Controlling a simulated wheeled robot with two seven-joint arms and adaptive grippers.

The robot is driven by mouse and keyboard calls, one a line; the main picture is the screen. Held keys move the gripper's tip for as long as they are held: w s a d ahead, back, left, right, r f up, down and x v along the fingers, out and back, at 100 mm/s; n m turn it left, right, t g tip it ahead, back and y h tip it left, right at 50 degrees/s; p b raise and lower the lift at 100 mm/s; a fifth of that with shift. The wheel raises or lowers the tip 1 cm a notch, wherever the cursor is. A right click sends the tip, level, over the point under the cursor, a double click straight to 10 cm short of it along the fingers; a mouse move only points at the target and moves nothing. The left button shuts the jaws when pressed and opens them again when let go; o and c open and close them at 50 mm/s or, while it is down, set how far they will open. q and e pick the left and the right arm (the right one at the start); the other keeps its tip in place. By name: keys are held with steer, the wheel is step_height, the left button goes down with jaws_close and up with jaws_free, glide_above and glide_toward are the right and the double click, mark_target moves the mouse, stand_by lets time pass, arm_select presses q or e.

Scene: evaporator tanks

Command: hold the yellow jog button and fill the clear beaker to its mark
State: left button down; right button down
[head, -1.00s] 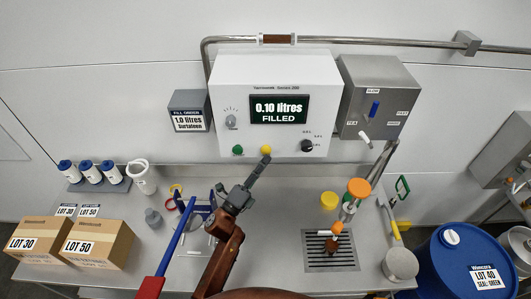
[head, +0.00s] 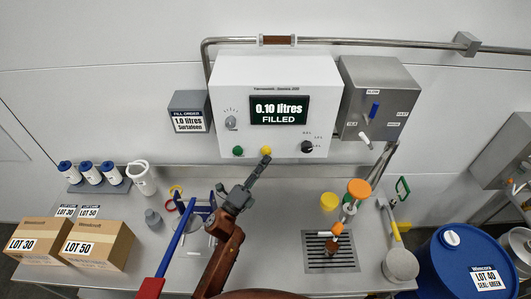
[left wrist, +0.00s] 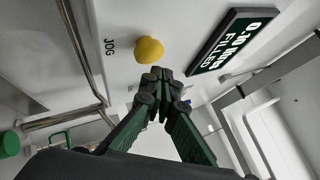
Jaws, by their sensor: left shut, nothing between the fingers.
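The yellow jog button (head: 266,150) is on the lower front of the white filler box (head: 232,95). It also shows in the left wrist view (left wrist: 149,50), beside the word JOG. My left gripper (head: 265,160) is shut and empty, its fingertips (left wrist: 161,73) just below the button. A small gap seems to show in the left wrist view; contact cannot be told for sure. The display (head: 279,110) reads 0.10 litres FILLED. My right gripper is not in view.
A green button (head: 238,151) and a black knob (head: 307,146) flank the yellow one. A sign (head: 188,121) reads 1.0 litres. Boxes (head: 97,243) stand at left, a blue drum (head: 440,268) at right. A blue-handled tool (head: 176,240) lies left of my arm.

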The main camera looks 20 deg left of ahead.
arm_select(q)
steer(key=shift+w, duration=0.15)
stand_by(0.4)
steer(key=shift+w+a, duration=0.15)
steer(key=shift+w, duration=0.15)
steer(key=shift+w+a+b, duration=0.15)
steer(key=shift+w+b, duration=0.3)
steer(key=shift+w, duration=0.05)
stand_by(0.8)
steer(key=shift+s, duration=0.15)
steer(key=shift+s+d, duration=0.3)
steer(key=shift+s, duration=0.5)
steer(key=shift+s+d+p, duration=0.2)
steer(key=shift+s+d, duration=0.05)
steer(key=shift+s, duration=0.55)
steer(key=shift+s+d+p, duration=0.15)
steer(key=shift+s+d, duration=0.05)
steer(key=shift+s, duration=0.6)
steer(key=shift+s+d+p, duration=0.2)
steer(key=shift+s+d, duration=0.05)
steer(key=shift+s, duration=0.55)
